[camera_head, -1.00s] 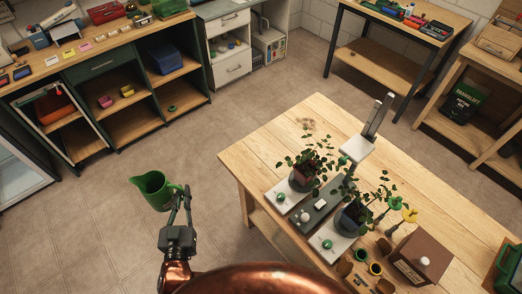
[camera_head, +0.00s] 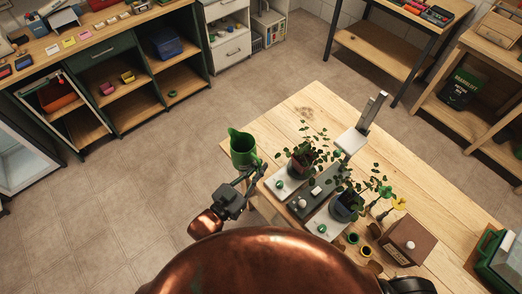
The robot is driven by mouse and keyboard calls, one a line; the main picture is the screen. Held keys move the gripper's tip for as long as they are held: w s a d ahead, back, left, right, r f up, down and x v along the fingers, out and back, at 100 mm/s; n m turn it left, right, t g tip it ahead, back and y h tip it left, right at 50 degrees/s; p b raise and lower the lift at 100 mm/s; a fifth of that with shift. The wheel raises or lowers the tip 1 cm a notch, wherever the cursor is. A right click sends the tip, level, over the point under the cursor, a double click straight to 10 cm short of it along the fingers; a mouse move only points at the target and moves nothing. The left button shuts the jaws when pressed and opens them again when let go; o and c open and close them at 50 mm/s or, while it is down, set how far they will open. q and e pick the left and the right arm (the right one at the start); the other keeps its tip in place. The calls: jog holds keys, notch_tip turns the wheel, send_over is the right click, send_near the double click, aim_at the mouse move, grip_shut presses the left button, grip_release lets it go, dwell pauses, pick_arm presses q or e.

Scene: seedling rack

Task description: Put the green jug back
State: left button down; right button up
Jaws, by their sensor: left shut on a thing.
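The green jug (camera_head: 242,150) is upright, with its spout to the upper left. My left gripper (camera_head: 258,168) is shut on the jug at its lower right side, where the handle is. The jug shows at the left edge of the wooden table (camera_head: 290,122); I cannot tell whether it touches the top. Most of my left arm is hidden behind my copper-coloured body. My right gripper is not clearly seen; only a dark part of mine shows at the bottom right.
Two potted plants (camera_head: 345,207) stand by pale plates on the table, right of the jug. A brown box (camera_head: 405,240), small pots (camera_head: 367,251) and a green case (camera_head: 498,252) are further right. The table's far left corner is bare. Shelves (camera_head: 130,85) stand at the back left.

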pick_arm(q)
jog(key=shift+w+d+f+b, duration=0.55)
jog(key=shift+w+d+f, duration=0.5)
jog(key=shift+w+f, duration=1.05)
jog(key=shift+w+d+f+b, duration=0.5)
jog(key=shift+w+d+f, duration=0.5)
jog(key=shift+w+f, duration=1.15)
jog(key=shift+w+d+f+b, duration=0.55)
jog(key=shift+w+d+f, duration=0.5)
jog(key=shift+w+f, duration=1.05)
pick_arm(e)
jog(key=shift+s+f, duration=0.4)
jog(key=shift+f, duration=0.4)
jog(key=shift+s+f, duration=0.35)
jog(key=shift+f, duration=0.4)
pick_arm(q)
jog(key=shift+s+f, duration=0.15)
jog(key=shift+f, duration=0.05)
jog(key=c, duration=2.2)
grip_release()
jog(key=shift+o, duration=0.6)
pick_arm(e)
jog(key=shift+a, duration=0.2)
jog(key=shift+a, duration=0.1)
